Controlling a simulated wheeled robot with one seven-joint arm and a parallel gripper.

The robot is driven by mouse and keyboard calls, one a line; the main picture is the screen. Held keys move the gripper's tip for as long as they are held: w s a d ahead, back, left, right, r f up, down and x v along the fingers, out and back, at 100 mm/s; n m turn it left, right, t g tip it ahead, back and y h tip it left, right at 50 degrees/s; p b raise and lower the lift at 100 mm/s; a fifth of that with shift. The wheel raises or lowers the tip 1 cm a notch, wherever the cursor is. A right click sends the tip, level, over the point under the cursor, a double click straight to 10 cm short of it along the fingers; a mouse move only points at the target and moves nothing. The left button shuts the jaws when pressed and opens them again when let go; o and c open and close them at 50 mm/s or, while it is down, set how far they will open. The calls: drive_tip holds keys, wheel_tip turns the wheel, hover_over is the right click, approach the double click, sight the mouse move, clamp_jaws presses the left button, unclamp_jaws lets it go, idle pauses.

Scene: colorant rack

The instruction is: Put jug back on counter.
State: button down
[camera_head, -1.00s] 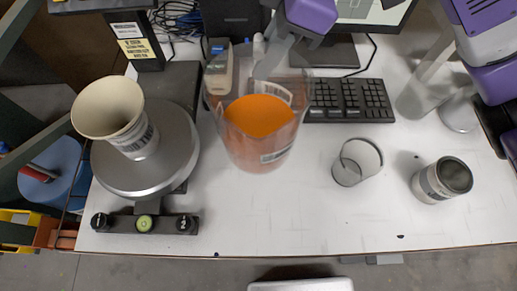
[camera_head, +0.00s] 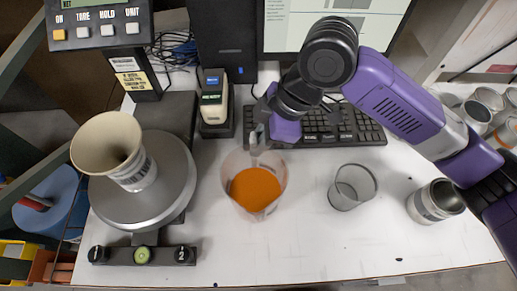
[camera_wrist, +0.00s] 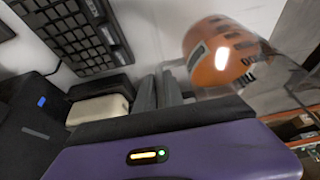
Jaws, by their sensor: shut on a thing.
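The clear jug (camera_head: 270,168) with orange contents stands roughly upright over or on the white counter (camera_head: 290,245), between the scale and an empty clear cup. I cannot tell whether its base touches the counter. My gripper (camera_head: 257,142) is shut at the jug's far side, where the handle is; the grip itself is small and partly hidden. In the wrist view, the fingers (camera_wrist: 158,92) are close together, and the jug (camera_wrist: 222,55) with its markings shows just right of them.
A scale (camera_head: 145,205) bearing a cream paper cup (camera_head: 108,145) is at left. The clear cup (camera_head: 352,186) and a metal can (camera_head: 436,201) stand at right. A keyboard (camera_head: 340,125) and a handheld device (camera_head: 214,108) lie behind. The counter's front middle is free.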

drive_tip(key=shift+f, duration=2.15)
drive_tip(key=shift+f, duration=0.15)
drive_tip(key=c, duration=1.5)
unclamp_jaws()
drive_tip(key=shift+o, duration=0.2)
drive_tip(key=b+v, duration=0.1)
drive_tip(key=v, duration=1.1)
drive_tip(key=shift+b, duration=0.3)
